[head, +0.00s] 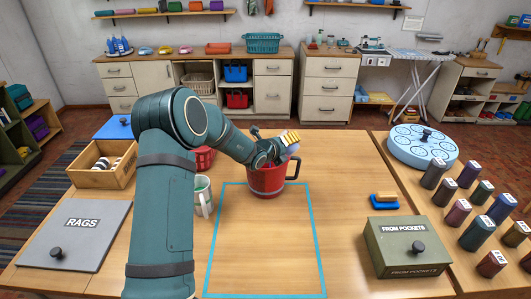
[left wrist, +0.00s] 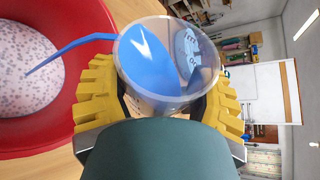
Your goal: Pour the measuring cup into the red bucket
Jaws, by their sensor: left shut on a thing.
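The red bucket (head: 264,182) stands upright on the table, at the far end of a blue taped outline, with a dark handle on its right. In the left wrist view the bucket (left wrist: 55,135) is at the left, with pale speckled contents. My left gripper (head: 283,142) is above the bucket's rim. Its yellow fingers are shut around the clear measuring cup (left wrist: 165,103), which is tilted toward the bucket and has dark printed marks. Blue liquid (left wrist: 147,55) lies in the cup, and a thin blue stream (left wrist: 72,47) runs from its rim over the bucket. My right gripper is out of view.
A white mug (head: 203,197) and a red basket (head: 203,159) stand left of the bucket. A wooden box (head: 80,178) and a rags lid (head: 75,235) are further left. A brush (head: 384,201), green box (head: 410,262) and several dark canisters are right. The taped area is clear.

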